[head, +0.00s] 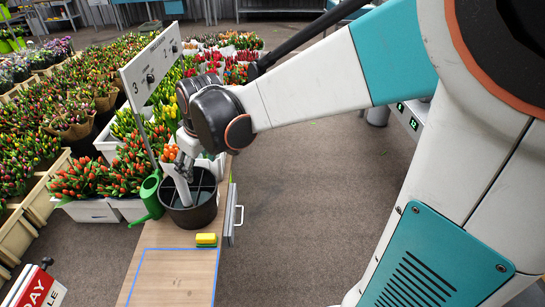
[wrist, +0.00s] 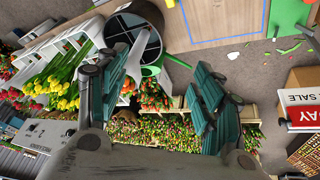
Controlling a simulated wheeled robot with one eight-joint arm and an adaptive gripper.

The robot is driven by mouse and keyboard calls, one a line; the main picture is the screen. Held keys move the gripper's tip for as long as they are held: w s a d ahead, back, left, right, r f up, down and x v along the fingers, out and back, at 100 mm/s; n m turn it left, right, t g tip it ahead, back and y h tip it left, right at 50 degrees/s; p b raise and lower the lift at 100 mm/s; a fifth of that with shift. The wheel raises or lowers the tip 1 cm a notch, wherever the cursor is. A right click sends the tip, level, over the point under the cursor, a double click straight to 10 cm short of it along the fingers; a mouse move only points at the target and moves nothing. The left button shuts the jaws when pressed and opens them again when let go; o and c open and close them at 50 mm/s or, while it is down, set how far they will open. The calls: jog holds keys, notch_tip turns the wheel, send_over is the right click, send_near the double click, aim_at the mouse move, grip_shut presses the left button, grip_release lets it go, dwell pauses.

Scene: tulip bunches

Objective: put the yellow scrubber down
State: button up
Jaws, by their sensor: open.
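The yellow scrubber (head: 206,239), yellow on top with a green underside, lies on the wooden table (head: 175,290), just in front of the dark bucket (head: 203,210) and behind the blue outlined area. My gripper (head: 180,165) is above the bucket's back left side, apart from the scrubber. In the wrist view its two dark fingers (wrist: 150,100) are spread wide, with nothing held between them. The bucket (wrist: 133,22) also shows in the wrist view, partly behind a finger.
A green watering can (head: 150,195) stands left of the bucket. A numbered white sign (head: 152,67) rises close to my arm. White crates of tulips (head: 95,208) line the left side. The blue outlined area (head: 172,252) is bare. Open floor lies to the right.

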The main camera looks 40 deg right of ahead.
jog(key=s+r+m+t, duration=0.1)
jog(key=s+r+m, duration=0.1)
jog(key=s, duration=0.7)
jog(key=s+r+m+t, duration=0.1)
jog(key=s+m, duration=0.1)
jog(key=s, duration=0.8)
jog(key=shift+a+r+t, duration=0.15)
jog(key=shift+r+t, duration=0.15)
jog(key=shift+r, duration=0.1)
